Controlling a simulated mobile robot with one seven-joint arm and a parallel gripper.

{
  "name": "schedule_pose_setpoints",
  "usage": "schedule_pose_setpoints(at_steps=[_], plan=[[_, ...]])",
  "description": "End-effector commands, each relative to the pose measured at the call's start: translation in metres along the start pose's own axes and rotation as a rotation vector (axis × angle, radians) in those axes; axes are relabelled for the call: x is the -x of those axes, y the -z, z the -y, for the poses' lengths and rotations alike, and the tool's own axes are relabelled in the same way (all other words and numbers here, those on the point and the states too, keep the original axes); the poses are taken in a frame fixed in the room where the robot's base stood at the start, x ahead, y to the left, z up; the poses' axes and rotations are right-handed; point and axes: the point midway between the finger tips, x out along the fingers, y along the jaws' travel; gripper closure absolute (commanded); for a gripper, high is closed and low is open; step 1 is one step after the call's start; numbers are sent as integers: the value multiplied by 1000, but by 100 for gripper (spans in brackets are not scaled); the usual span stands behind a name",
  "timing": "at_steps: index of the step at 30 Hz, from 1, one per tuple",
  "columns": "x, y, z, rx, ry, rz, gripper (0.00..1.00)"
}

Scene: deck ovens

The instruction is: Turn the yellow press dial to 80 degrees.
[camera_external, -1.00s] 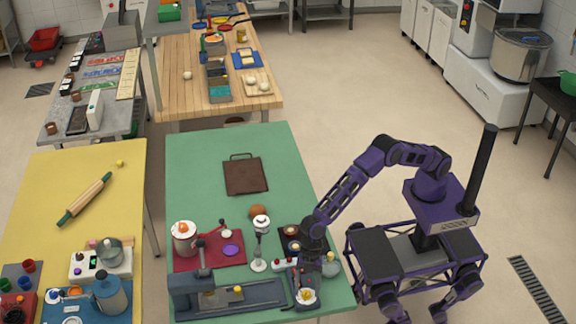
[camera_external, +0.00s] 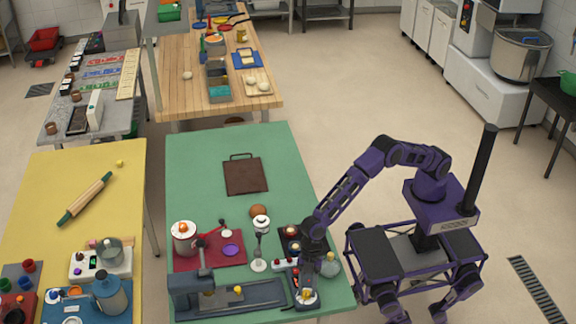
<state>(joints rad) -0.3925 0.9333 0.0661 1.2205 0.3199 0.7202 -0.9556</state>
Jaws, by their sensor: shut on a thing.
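A small dark unit (camera_external: 307,305) with a pale face stands at the front right corner of the green table. A yellow dial on its face is mostly covered by my gripper (camera_external: 304,291), and its angle cannot be read. My gripper points down and is shut on this dial; the fingers are small and dark against it.
A grey press-like machine (camera_external: 188,283) with a long bed and a small yellow knob (camera_external: 238,290) stands left of my gripper. A red and white strip (camera_external: 285,264), a glass flask (camera_external: 330,265) and a silver stand (camera_external: 260,250) are close by.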

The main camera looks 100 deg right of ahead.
Motion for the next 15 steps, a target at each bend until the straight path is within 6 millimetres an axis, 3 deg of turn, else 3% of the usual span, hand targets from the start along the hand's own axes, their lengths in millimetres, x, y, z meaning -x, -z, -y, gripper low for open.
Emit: schedule_pose_setpoints(at_steps=[15], plan=[[0,1,4,-288,-122,0,100]])
